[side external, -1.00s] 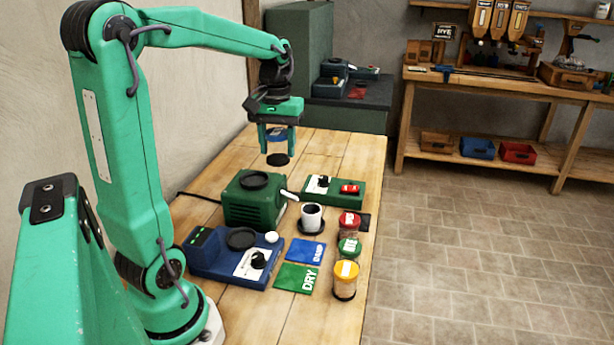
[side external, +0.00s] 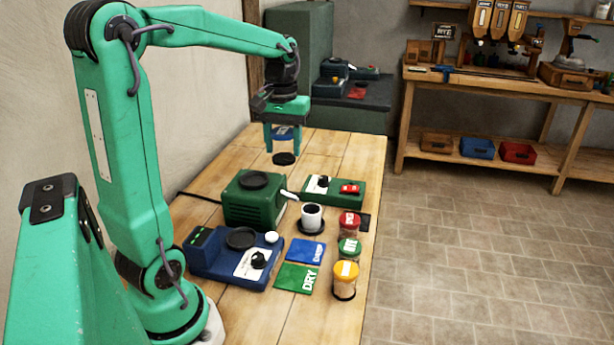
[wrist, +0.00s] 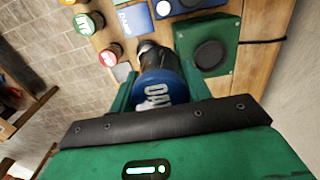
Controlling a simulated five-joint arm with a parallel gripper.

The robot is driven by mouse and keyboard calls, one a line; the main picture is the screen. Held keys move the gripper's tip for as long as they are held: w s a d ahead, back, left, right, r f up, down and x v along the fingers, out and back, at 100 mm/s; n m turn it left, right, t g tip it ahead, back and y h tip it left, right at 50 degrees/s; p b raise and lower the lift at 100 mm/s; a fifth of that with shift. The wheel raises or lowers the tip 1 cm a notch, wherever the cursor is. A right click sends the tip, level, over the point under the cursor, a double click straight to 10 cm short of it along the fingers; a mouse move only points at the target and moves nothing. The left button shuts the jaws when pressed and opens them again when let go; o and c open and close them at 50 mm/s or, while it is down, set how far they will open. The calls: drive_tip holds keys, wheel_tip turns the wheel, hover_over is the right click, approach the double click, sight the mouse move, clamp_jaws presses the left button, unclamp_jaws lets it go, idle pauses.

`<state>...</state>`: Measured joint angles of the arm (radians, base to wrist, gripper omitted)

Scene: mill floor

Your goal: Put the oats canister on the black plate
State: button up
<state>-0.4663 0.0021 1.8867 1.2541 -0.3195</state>
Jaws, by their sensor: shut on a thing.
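My gripper (side external: 283,147) is shut on the oats canister, high over the far part of the bench. The canister's blue lid (wrist: 160,92) with white lettering fills the jaws in the wrist view; a little blue (side external: 283,132) shows between the fingers in the side view. A dark disc shape (side external: 284,159) shows beneath the fingers; I cannot tell whether it is the canister's base or a shadow. A flat black square plate (side external: 365,222) lies on the bench beside the red-lidded canister, which partly hides it; it looks dark grey in the wrist view (wrist: 122,72).
Red-lidded (side external: 349,224), green-lidded (side external: 349,249) and yellow-lidded (side external: 345,280) canisters line the bench's right edge. A green box (side external: 254,204), green panel (side external: 333,191) and blue device (side external: 225,262) stand nearby.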

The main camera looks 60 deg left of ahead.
drive_tip(key=w+d+f, duration=0.2)
drive_tip(key=w+f, duration=0.5)
drive_tip(key=w, duration=0.3)
drive_tip(key=w+d+f, duration=0.2)
drive_tip(key=w+f, duration=0.5)
drive_tip(key=w, duration=0.3)
drive_tip(key=shift+s+f, duration=0.15)
drive_tip(key=shift+f, duration=4)
drive_tip(key=shift+f, duration=0.1)
drive_tip(key=o, duration=1.1)
wheel_tip(320, 180, up, 12)
drive_tip(key=shift+r, duration=0.1)
